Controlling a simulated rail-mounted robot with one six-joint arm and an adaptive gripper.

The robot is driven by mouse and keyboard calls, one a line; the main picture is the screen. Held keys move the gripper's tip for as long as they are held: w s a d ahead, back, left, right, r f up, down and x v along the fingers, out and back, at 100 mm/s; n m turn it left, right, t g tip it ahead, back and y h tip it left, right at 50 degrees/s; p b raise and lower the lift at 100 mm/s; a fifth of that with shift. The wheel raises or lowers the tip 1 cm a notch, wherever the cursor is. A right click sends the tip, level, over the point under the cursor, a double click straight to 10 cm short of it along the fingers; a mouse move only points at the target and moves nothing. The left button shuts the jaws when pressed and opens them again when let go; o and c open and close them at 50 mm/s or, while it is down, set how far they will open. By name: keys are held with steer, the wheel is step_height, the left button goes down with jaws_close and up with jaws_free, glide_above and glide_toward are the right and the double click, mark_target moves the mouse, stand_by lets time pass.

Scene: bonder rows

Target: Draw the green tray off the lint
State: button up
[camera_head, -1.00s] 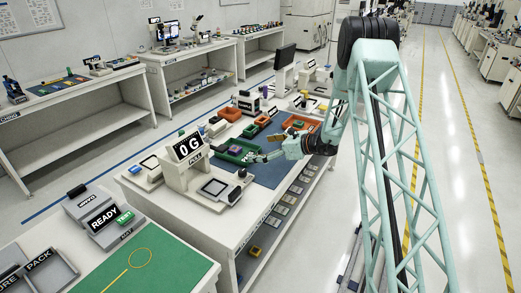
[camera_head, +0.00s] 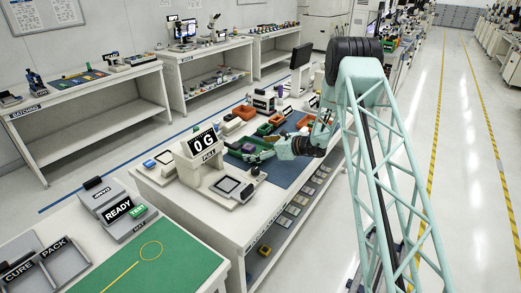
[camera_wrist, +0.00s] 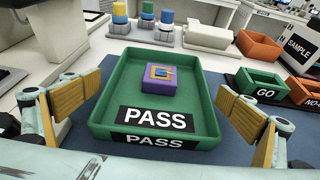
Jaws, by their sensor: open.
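The green tray (camera_wrist: 111,115) fills the middle of the wrist view, with PASS labels on its floor and near wall. It lies on a blue mat (camera_wrist: 233,153) and holds a purple block (camera_wrist: 161,77) with a blue and orange top. My gripper (camera_wrist: 163,98) is open, with its yellow-padded fingers on the left and right of the tray's near half. I cannot tell whether either pad touches it. In the head view my gripper (camera_head: 266,153) partly covers the tray. I cannot make out any lint; the surface beneath the tray is hidden.
A green GO bin (camera_wrist: 260,84) and orange bins stand right of the tray. A grey device (camera_wrist: 60,30) stands at its left, and several capped jars (camera_wrist: 165,30) stand behind it.

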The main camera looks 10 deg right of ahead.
steer(key=shift+x, duration=1.1)
steer(key=c, duration=1)
steer(key=shift+s+d, duration=0.1)
steer(key=shift+s, duration=0.05)
